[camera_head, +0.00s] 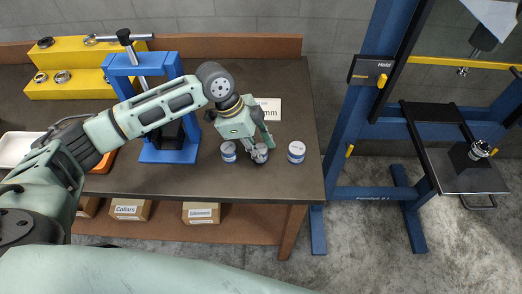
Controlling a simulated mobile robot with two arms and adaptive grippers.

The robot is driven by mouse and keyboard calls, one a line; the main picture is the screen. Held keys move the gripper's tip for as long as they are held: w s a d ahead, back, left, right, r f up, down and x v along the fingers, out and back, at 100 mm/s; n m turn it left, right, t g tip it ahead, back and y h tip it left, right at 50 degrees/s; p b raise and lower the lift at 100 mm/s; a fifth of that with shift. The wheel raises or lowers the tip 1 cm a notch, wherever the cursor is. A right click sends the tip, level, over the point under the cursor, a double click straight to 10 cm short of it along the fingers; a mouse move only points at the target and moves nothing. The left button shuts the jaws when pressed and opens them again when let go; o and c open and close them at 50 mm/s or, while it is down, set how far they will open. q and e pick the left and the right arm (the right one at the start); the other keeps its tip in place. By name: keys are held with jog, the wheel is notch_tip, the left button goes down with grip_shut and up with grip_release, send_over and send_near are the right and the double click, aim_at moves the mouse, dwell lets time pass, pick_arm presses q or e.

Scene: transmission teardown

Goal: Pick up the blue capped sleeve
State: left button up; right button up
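Three small, similar-looking cylinders with pale tops and blue sides stand in a row near the front right of the dark workbench: a left one (229,151), a middle one (262,153) and a right one (297,151). I cannot tell their types apart at this size. My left gripper (260,152) points down at the middle cylinder, with its fingers beside it and partly hiding it. Whether the fingers touch or grip it is too small to tell. The left and right cylinders stand clear of the fingers. My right gripper is not in view.
A blue bench press (167,155) stands behind my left arm. A yellow stepped rack (75,52) is at the back left. A white label card (268,108) lies behind the cylinders. Right of the bench (290,85) stands a large blue press frame (345,140). Labelled boxes (201,213) sit below.

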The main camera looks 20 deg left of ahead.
pick_arm(q)
grip_shut()
jog(key=shift+r, duration=0.15)
